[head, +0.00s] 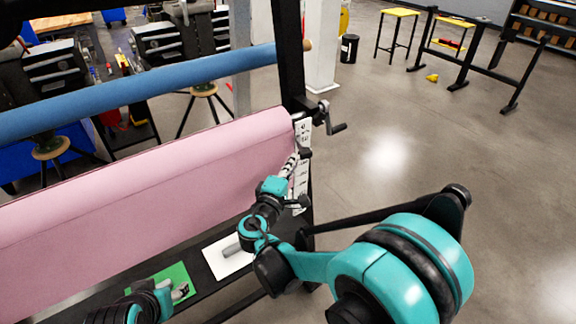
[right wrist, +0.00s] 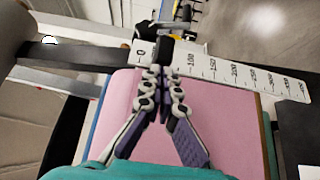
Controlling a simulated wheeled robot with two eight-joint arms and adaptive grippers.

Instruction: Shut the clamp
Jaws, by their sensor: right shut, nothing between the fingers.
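A metal fitting with a black crank handle (head: 330,120), which looks like the clamp, sits on the black post at the right end of the pink roll (head: 150,175). A white numbered scale (head: 302,172) hangs below it; the scale also shows in the right wrist view (right wrist: 235,72). My right gripper (head: 294,158) is shut and empty in front of the scale. In the right wrist view its fingertips (right wrist: 163,72) are at a black block (right wrist: 165,51) near the zero mark; contact is unclear. My left gripper (head: 182,290) is low over a green card; its jaws are unclear.
A blue roll (head: 150,92) lies above and behind the pink one. A white card (head: 228,256) and the green card (head: 165,280) lie on the black lower shelf. Open floor (head: 420,140) lies to the right, with yellow stools (head: 400,12) farther back.

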